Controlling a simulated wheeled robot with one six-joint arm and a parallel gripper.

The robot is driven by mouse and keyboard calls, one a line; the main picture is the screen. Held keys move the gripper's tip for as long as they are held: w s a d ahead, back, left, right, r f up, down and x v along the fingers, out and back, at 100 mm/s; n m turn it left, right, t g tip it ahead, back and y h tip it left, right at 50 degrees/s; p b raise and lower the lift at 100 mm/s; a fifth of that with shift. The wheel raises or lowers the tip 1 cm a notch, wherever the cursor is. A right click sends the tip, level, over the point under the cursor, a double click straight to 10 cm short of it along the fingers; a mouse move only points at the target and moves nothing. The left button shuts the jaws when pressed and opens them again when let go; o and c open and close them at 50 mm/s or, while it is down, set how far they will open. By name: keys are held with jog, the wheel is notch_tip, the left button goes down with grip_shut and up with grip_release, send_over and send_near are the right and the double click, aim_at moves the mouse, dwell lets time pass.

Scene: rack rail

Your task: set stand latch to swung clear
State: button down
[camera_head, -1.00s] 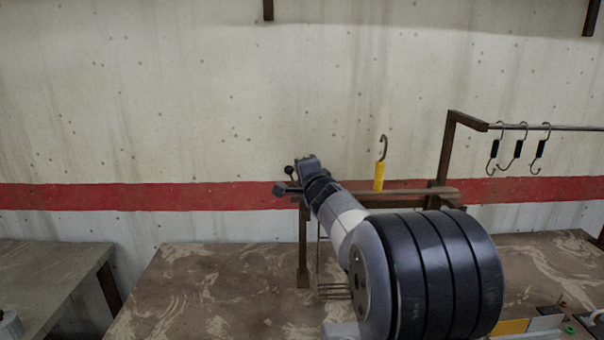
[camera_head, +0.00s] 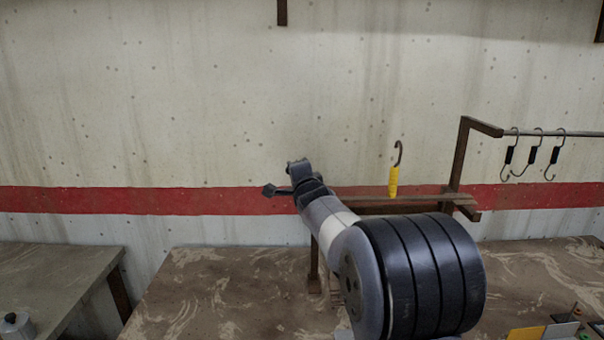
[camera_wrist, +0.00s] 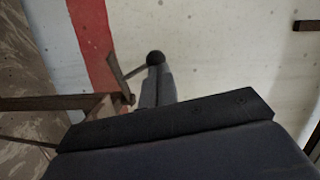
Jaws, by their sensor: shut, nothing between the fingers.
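The brown stand (camera_head: 400,205) stands on the bench in the head view, partly hidden behind my arm. What looks like its latch shows in the wrist view as a thin brown lever (camera_wrist: 133,72) ending in a dark ball knob (camera_wrist: 155,58).
A yellow-handled hook (camera_head: 393,181) stands upright above the stand's beam. Several black-sleeved hooks hang from a rail (camera_head: 570,132) at the right. The brown bench top (camera_head: 210,285) is clear at the left. A second table (camera_head: 55,270) stands beyond a gap, farther left.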

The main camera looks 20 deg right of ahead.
jog(key=shift+w+a+p, duration=0.2)
jog(key=shift+w+a, duration=0.1)
jog(key=shift+w, duration=0.35)
jog(key=shift+w+a+p, duration=0.2)
jog(key=shift+w+a, duration=0.1)
jog(key=shift+w, duration=0.3)
jog(key=shift+r, duration=0.15)
jog(key=shift+s, duration=0.1)
